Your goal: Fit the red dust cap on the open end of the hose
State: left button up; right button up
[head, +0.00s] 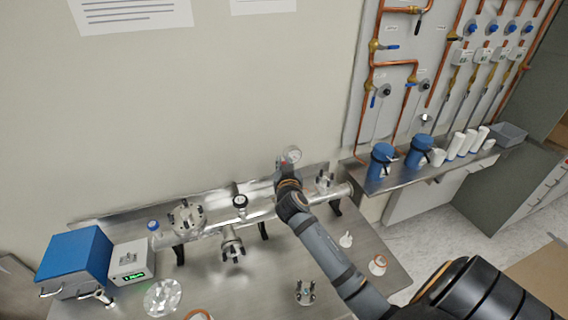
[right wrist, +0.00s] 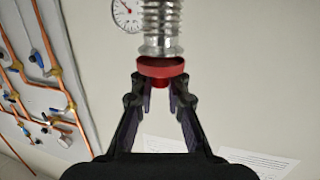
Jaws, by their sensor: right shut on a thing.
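In the right wrist view, my right gripper (right wrist: 160,86) is shut on the red dust cap (right wrist: 161,68), holding it by its narrow lower part. The open end of the hose (right wrist: 160,30), a ribbed silver metal tube, comes down from the top of that view, in line with the cap. Its end flange is right at the cap's wide rim; I cannot tell whether they touch or the cap is seated. In the head view, my right gripper (head: 286,178) is over the back of the bench, and the cap and hose end are hidden there. My left gripper is not in view.
A round gauge (head: 292,155) is just behind my right gripper. A silver pipe manifold (head: 205,230) runs along the steel bench (head: 345,268). A blue box (head: 76,262) stands at the left. Copper pipes (head: 374,70) and a shelf (head: 400,178) are on the right.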

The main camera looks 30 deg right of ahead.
jog(key=shift+f+b, duration=0.55)
dwell(0.9)
jog(key=o, duration=0.8)
jog(key=v, duration=1.2)
jog(key=shift+a+f, duration=0.1)
